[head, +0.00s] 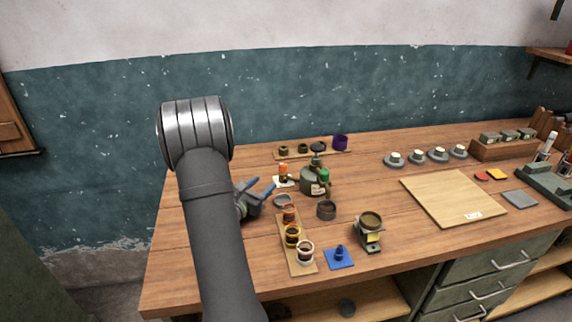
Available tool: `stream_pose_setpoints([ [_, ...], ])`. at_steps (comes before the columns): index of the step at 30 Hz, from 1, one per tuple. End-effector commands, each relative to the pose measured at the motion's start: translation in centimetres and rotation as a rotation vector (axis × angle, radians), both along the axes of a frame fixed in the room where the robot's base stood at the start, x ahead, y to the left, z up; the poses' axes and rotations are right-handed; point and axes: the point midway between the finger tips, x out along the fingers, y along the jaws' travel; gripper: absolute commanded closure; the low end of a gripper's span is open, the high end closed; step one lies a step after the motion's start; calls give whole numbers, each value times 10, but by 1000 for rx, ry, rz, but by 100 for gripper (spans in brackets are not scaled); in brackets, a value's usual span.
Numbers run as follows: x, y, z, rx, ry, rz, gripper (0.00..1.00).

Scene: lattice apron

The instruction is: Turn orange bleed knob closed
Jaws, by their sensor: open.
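The orange knob (283,168) stands upright beside the left side of a dark green vessel (309,185), above a small white plate or label. I cannot tell how far the knob is turned. The vessel has a dark top fitting and a green knob (324,174) on its right. My gripper (265,184), with blue fingertips, is open and empty just left of the orange knob, apart from it, pointing right. My arm hides part of the bench's left side.
A board with several jars (303,270) lies in front of the vessel. A dark cup (326,210) and a stand with a pot (370,222) are to the right. A rack of small containers (312,154) stands behind. Bare bench (420,265) shows at the front right.

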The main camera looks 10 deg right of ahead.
Motion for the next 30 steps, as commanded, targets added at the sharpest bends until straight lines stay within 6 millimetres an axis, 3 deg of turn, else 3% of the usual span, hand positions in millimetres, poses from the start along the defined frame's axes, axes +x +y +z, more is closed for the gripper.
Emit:
stream_pose_setpoints([
  [16, 84, -82, 0, 3, -3, -5, 50],
  [22, 101, -98, 0, 4, -2, -3, 50],
  [30, 106, -102, 1, 3, -3, -2, 50],
])
